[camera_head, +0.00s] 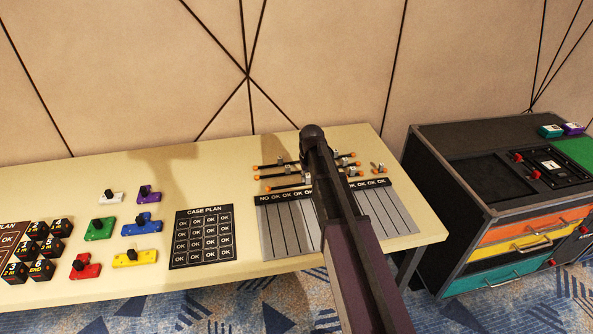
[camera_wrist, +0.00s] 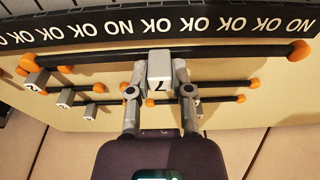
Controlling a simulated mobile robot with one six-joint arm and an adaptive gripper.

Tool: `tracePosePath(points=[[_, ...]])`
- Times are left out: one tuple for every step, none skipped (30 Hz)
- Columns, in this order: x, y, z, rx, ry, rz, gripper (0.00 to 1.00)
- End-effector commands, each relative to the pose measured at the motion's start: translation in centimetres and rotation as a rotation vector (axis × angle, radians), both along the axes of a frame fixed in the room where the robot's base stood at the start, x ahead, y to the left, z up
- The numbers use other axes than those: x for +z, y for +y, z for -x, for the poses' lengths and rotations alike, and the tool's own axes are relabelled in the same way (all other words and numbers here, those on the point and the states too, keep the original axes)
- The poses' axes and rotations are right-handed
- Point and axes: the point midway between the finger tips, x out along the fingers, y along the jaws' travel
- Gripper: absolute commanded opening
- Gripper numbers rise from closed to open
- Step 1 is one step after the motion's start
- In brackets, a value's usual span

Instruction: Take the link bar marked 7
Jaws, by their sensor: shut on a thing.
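The link bar marked 7 (camera_wrist: 224,54) is a long black rod with orange ends and a grey block (camera_wrist: 160,64) bearing the number 7 at its middle. My gripper (camera_wrist: 160,80) is shut on that grey block in the wrist view, one finger on each side. In the wrist view the bar lies across the picture beside the dark OK strip; whether it touches the table is hard to tell. In the head view my arm hides the gripper and much of the bar area.
Other link bars (camera_wrist: 108,85) with numbered grey blocks lie close by. The grey striped chart (camera_head: 395,215) spreads in front of them. A CASE PLAN board (camera_head: 202,237), coloured pieces (camera_head: 101,228) and black blocks stand left. A drawer cabinet (camera_head: 470,215) stands right.

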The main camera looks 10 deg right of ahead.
Motion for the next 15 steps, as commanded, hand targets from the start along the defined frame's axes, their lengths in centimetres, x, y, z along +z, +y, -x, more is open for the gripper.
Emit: tracePosePath(points=[[0.2, -0.7, 1.6, -0.002, 0.000, 0.000, 0.00], [0.3, -1.1, 2.2, -0.003, 0.000, 0.000, 0.00], [0.4, -1.5, 2.9, -0.003, 0.000, 0.000, 0.00], [0.4, -1.8, 3.4, -0.002, 0.000, 0.000, 0.00], [0.5, -2.1, 3.9, -0.002, 0.000, 0.000, 0.00], [0.5, -2.5, 4.6, -0.002, 0.000, 0.000, 0.00], [0.6, -2.8, 5.0, -0.002, 0.000, 0.000, 0.00], [0.6, -3.1, 5.4, -0.002, 0.000, 0.000, 0.00], [0.7, -3.4, 6.0, -0.002, 0.000, 0.000, 0.00], [0.7, -3.6, 6.3, -0.001, 0.000, 0.000, 0.00], [0.8, -3.8, 6.6, -0.001, 0.000, 0.000, 0.00], [0.8, -4.1, 7.0, -0.001, 0.000, 0.000, 0.00], [0.8, -4.3, 7.3, -0.001, 0.000, 0.000, 0.00], [0.8, -4.4, 7.5, -0.001, 0.000, 0.000, 0.00], [0.9, -4.6, 7.7, -0.001, 0.000, 0.000, 0.00]])
